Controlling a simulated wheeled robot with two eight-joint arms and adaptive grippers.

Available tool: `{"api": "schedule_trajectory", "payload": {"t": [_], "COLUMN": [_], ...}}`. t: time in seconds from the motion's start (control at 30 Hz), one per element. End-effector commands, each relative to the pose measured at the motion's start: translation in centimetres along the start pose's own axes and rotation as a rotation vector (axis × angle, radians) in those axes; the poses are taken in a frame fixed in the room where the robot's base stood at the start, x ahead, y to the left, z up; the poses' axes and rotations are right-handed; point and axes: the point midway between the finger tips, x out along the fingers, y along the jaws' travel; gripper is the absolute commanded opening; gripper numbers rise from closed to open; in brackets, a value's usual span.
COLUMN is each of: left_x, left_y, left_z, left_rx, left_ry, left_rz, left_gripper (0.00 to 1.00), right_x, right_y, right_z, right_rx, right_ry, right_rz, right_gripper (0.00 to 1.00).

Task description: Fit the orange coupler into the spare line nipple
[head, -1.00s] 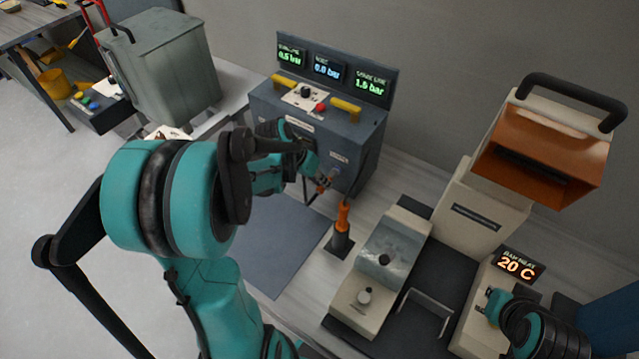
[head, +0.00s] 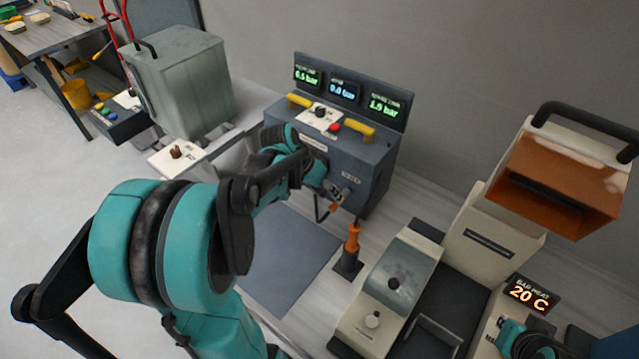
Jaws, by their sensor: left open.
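A small orange piece (head: 334,208), which looks like the orange coupler, shows at the tips of my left gripper (head: 338,197), low in front of the dark blue-grey console (head: 376,165). My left gripper is open, and its fingers are close to the console's front face. I cannot tell whether the coupler touches a nipple. The spare line nipple cannot be made out; the gripper and wrist cover part of that face. My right gripper (head: 514,336) is partly in view at the lower right, and its jaws cannot be read.
An orange-handled tool (head: 353,238) stands upright in a dark holder just right of the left gripper. A grey-blue mat (head: 288,262) lies clear in front of the console.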

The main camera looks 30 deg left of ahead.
Motion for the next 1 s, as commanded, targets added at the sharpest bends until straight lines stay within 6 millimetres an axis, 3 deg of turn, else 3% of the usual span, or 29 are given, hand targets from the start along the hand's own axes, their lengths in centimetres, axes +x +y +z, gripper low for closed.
{"api": "schedule_trajectory", "payload": {"t": [0.2, 0.4, 1.0], "left_x": [-4.8, -7.3, -7.8], "left_y": [0.0, 0.0, 0.0], "left_z": [0.1, 0.0, 0.0], "left_rx": [-0.003, -0.001, 0.000], "left_ry": [0.000, 0.000, 0.000], "left_rz": [-0.001, -0.001, 0.000], "left_gripper": [0.40, 0.40, 0.40], "right_x": [0.0, 0.0, 0.0], "right_y": [0.0, 0.0, 0.0], "right_z": [0.0, 0.0, 0.0], "right_rx": [0.000, 0.000, 0.000], "right_ry": [0.000, 0.000, 0.000], "right_rz": [0.000, 0.000, 0.000], "right_gripper": [0.00, 0.00, 0.00]}}
